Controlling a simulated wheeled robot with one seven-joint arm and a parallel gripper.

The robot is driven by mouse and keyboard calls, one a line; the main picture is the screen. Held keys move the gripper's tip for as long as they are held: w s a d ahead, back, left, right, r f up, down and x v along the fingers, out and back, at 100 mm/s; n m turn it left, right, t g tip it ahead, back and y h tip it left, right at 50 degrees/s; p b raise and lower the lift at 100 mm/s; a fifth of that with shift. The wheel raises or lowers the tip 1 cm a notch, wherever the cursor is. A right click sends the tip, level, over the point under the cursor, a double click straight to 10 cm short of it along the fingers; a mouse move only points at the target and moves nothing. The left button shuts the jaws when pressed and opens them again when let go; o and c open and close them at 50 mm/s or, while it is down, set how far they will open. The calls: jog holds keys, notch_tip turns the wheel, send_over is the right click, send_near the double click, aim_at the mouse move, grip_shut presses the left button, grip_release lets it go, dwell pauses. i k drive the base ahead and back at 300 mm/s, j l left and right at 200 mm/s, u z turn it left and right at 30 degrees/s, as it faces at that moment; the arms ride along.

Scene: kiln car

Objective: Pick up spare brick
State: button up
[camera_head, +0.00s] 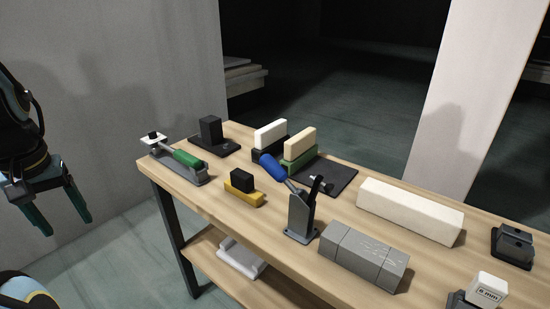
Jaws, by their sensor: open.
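I cannot tell for sure which block is the spare brick. A long white brick (410,208) lies on the right half of the wooden table (235,212). Two smaller cream bricks stand near the back edge, the left one (270,134) in a black holder and the right one (300,142) in a green holder. A grey block (364,256) with faint markings lies near the front edge. My gripper (65,222) is at the far left, off the table, open and empty, with its fingers pointing down. It touches nothing.
A blue-handled clamp (300,210) stands upright mid-table. A green-handled clamp (186,160), a black block (211,132) and a yellow-based block (244,188) are to the left. A white "8 mm" block (487,290) and a dark fixture (513,246) are at right.

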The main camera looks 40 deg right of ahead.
aim_at(442, 225)
jog(key=z, duration=1.3)
